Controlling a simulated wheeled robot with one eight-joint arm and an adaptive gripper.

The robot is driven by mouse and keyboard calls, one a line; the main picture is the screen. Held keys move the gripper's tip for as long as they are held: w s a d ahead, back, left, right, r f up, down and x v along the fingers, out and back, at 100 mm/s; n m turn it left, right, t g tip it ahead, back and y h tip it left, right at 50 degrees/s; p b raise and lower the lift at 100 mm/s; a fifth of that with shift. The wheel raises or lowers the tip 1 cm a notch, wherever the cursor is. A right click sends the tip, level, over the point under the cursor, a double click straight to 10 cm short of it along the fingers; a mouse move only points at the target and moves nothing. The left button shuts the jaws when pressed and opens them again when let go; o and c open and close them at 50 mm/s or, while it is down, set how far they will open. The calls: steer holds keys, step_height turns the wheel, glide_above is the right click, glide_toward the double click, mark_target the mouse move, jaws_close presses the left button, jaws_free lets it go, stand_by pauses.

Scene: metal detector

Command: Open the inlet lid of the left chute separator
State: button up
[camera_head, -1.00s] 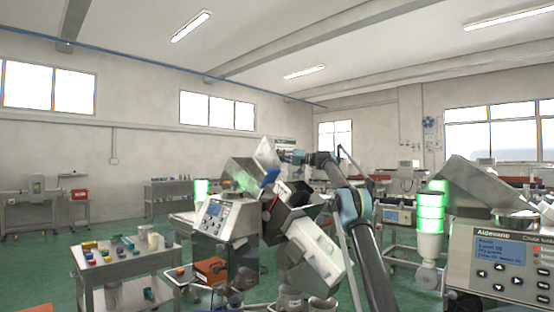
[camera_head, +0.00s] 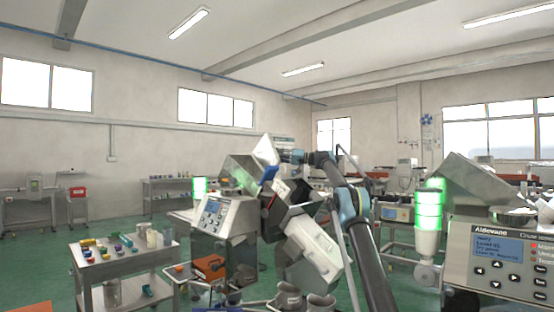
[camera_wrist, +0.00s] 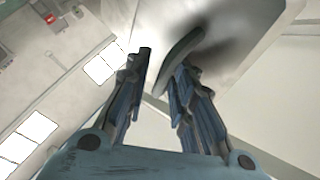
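The left chute separator (camera_head: 222,222) stands at centre-left in the head view, with a control panel on its front and a lit green lamp at its left. Its inlet lid (camera_head: 265,148) shows as a pale plate tilted up above the metal inlet. My gripper (camera_head: 294,156) is small, just right of this lid. In the wrist view my gripper (camera_wrist: 162,68) has its two blue fingers apart. A grey rounded bar (camera_wrist: 180,52) lies by the right fingertip, in front of a pale metal surface (camera_wrist: 235,40). I cannot tell whether they touch.
A second separator (camera_head: 500,250) with a green lamp stands close at the right. A trolley with small coloured items (camera_head: 125,258) is at the left. An orange box (camera_head: 209,266) lies below the left separator. Green floor (camera_head: 40,275) is free at the far left.

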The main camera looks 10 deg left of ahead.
steer(key=d+f, duration=0.1)
steer(key=d, duration=1.1)
steer(key=shift+w+f, duration=0.2)
steer(key=shift+f, duration=0.05)
steer(key=s+d+f+m+t+h, duration=0.1)
steer(key=s+d+f+m+h, duration=0.3)
steer(key=s, duration=0.8)
steer(key=s+d+f+h, duration=0.1)
steer(key=s+f+h, duration=0.3)
steer(key=s, duration=0.9)
steer(key=s+d+f+m+t+h, duration=0.15)
steer(key=s+f, duration=0.45)
steer(key=s, duration=0.6)
steer(key=s+d+f+m+h, duration=0.1)
steer(key=s+d+f+h, duration=0.2)
steer(key=s+f, duration=0.9)
steer(key=s+d+f+m+h, duration=0.2)
steer(key=s+d+f, duration=0.6)
steer(key=s+f, duration=0.4)
steer(key=s+d+f+m+h, duration=0.1)
steer(key=s+d+f+h, duration=0.3)
steer(key=s+f, duration=0.8)
steer(key=d, duration=0.2)
steer(key=shift+d+f+h, duration=0.35)
steer(key=shift+f, duration=0.05)
